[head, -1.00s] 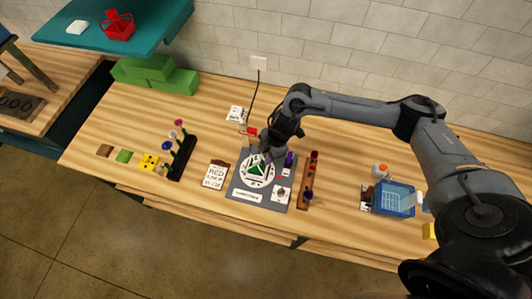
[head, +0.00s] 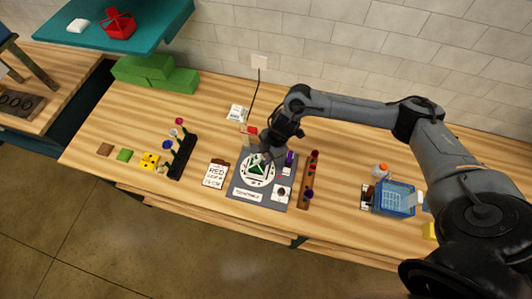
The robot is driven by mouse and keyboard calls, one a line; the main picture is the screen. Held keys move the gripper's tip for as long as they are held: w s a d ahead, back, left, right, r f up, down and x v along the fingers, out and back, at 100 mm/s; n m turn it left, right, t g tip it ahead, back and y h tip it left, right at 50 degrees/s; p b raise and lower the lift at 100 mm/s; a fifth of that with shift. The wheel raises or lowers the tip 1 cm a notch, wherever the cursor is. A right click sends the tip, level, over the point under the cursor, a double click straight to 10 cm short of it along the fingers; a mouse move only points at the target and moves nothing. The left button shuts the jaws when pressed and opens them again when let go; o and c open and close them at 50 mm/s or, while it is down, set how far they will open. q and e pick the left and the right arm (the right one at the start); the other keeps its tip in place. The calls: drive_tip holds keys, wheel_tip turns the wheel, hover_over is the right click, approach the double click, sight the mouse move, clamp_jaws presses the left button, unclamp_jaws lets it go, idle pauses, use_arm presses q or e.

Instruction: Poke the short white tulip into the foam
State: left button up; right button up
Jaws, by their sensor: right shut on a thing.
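The green foam (head: 258,170) sits on a white round plate (head: 246,178) on the grey mat, near the middle of the table. My right gripper (head: 266,158) points down right over the foam's back edge. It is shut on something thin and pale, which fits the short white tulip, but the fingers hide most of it. I cannot tell whether its stem touches the foam. My left gripper is not in view.
A dark rack (head: 183,158) with several flowers stands to the left, and a brown rack (head: 309,180) with flowers to the right. A clipboard (head: 215,174) lies left of the mat (head: 270,201). A blue basket (head: 394,199) stands farther right.

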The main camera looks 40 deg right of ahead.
drive_tip(key=shift+f, duration=0.35)
idle(0.7)
drive_tip(key=shift+f, duration=0.25)
idle(0.5)
idle(0.6)
drive_tip(key=o, duration=0.8)
drive_tip(key=shift+c, duration=0.2)
drive_tip(key=shift+r, duration=0.2)
